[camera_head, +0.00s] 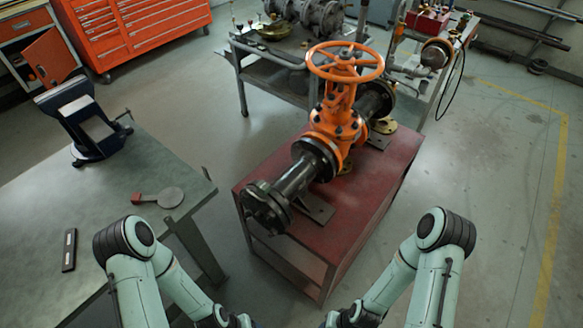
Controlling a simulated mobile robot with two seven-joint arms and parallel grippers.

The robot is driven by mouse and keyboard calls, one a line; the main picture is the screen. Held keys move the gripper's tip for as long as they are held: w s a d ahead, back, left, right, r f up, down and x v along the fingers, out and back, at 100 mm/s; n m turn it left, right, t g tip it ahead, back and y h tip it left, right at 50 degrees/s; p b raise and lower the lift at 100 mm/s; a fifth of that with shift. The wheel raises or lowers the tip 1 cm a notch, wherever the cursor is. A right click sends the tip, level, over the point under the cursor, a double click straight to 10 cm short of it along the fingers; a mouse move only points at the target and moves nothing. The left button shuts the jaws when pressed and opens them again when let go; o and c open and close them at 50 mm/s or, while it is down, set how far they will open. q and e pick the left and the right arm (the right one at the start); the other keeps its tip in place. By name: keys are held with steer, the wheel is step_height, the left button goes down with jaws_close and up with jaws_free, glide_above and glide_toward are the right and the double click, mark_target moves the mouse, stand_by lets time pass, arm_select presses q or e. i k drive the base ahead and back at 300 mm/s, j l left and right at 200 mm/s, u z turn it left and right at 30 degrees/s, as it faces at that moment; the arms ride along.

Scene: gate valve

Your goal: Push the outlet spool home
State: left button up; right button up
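An orange gate valve (342,110) with an orange handwheel (345,62) stands on a red bench. A dark flanged spool (296,180) lies at the valve's near left side, with a bolted flange (266,207) at its free end near the bench edge. Its other flange is close against the valve; I cannot tell whether a gap is left. Another dark spool (375,102) is at the valve's far right side. Which spool is the outlet is not marked. Both my arms come in at the bottom, and their grippers are below the picture edge.
The red bench (370,205) has bare top to the right of the near spool. A green-grey table (110,175) at left holds a dark stand (85,125), a red-handled disc tool (168,197) and a small dark bar (69,250). A cluttered workbench (270,75) stands behind.

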mark_target(290, 187)
steer(key=i+j+u, duration=0.1)
steer(key=j+u, duration=0.35)
steer(key=i+j+u, duration=0.15)
steer(key=u, duration=0.3)
